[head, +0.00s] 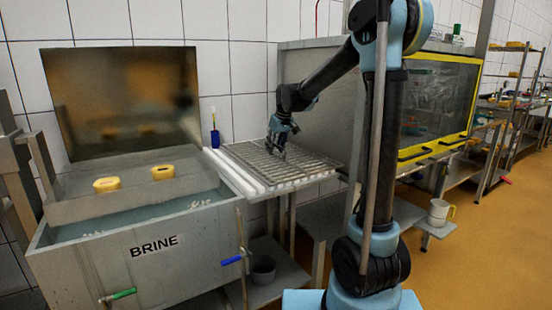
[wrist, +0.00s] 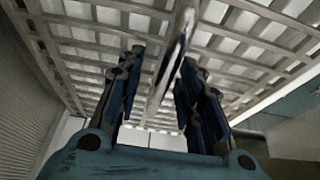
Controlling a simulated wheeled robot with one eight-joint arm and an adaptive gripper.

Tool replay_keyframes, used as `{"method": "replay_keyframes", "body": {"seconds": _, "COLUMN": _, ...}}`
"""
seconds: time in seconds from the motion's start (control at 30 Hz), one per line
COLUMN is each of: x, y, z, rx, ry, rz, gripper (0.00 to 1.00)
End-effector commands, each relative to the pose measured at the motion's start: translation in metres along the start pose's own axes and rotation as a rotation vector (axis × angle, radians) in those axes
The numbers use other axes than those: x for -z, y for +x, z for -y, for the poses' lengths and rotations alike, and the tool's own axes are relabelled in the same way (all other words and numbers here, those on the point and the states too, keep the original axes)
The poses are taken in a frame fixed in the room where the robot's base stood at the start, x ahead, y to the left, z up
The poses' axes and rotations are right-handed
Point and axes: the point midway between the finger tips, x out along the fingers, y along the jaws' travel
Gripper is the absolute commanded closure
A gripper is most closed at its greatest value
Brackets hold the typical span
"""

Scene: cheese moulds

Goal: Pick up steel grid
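The steel grid (head: 290,160) is a flat metal lattice lying on a pale slatted stand beside the brine tank. It fills much of the wrist view (wrist: 85,50). The fingertips' contact with the lattice is unclear.
The brine tank (head: 150,255) stands left, with yellow cheeses (head: 107,184) on its ledge. A grey panel (head: 318,100) and yellow-framed glass case (head: 437,105) rise at right. A bucket (head: 263,269) sits below.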

Motion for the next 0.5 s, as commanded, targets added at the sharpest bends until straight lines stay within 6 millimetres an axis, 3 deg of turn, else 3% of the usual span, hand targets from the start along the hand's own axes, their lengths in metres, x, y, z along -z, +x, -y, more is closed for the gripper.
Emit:
{"method": "replay_keyframes", "body": {"seconds": 0.2, "x": -0.0001, "y": 0.0007, "z": 0.0001, "rx": 0.000, "ry": 0.000, "rz": 0.000, "gripper": 0.66}}
{"method": "replay_keyframes", "body": {"seconds": 0.37, "x": -0.0001, "y": 0.0006, "z": 0.0001, "rx": 0.000, "ry": 0.000, "rz": 0.000, "gripper": 1.00}}
{"method": "replay_keyframes", "body": {"seconds": 0.5, "x": -0.0001, "y": 0.0006, "z": -0.0001, "rx": 0.000, "ry": 0.000, "rz": 0.000, "gripper": 1.00}}
